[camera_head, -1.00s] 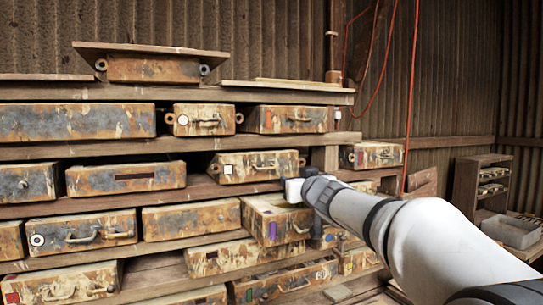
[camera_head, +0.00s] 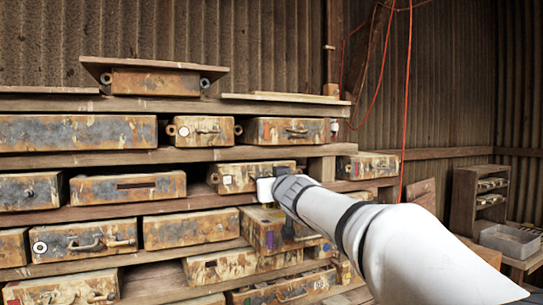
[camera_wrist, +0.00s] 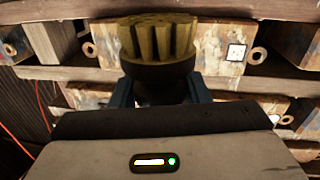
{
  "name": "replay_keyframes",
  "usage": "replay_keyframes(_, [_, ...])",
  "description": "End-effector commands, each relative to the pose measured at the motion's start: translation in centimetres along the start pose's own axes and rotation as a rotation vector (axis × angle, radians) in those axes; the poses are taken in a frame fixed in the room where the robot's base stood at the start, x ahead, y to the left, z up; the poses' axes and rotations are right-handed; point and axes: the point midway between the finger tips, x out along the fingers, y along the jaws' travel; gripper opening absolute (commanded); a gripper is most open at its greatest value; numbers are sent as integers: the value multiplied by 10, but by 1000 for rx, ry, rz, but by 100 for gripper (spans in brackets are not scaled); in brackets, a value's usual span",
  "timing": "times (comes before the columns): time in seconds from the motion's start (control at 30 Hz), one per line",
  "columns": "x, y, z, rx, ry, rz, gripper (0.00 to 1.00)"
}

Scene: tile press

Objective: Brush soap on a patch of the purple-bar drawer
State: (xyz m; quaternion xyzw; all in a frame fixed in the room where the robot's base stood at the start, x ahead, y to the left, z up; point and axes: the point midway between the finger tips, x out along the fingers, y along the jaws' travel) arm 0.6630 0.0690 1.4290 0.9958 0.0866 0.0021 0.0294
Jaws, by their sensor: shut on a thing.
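The purple-bar drawer (camera_head: 262,240) is a rusty, cream-and-brown drawer in the head view, with a small purple bar on its front. It juts out from the lower middle of the rack, and its top shows. My arm's end is in front of and above it and hides its right part. My gripper (camera_wrist: 160,88) is shut on a dark-handled brush (camera_wrist: 158,62) with stiff yellow bristles, seen in the wrist view. The bristles point away from the gripper, towards the rack. I cannot tell whether they touch anything.
Several similar rusty drawers fill the wooden rack (camera_head: 180,105) around it. One with a white tag (camera_head: 238,178) is just above. A red cord (camera_head: 408,100) hangs right of the rack. A small shelf (camera_head: 480,200) and a grey bin (camera_head: 510,240) stand at the far right.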

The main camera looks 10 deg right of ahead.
Motion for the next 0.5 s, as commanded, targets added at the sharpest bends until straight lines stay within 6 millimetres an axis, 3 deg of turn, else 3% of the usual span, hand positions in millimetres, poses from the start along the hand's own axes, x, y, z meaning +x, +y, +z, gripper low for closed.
replay_keyframes(0.03, [0, 1, -10, 0, 1, 0, 15])
replay_keyframes(0.5, [0, 3, -47, 1, 1, 0, 15])
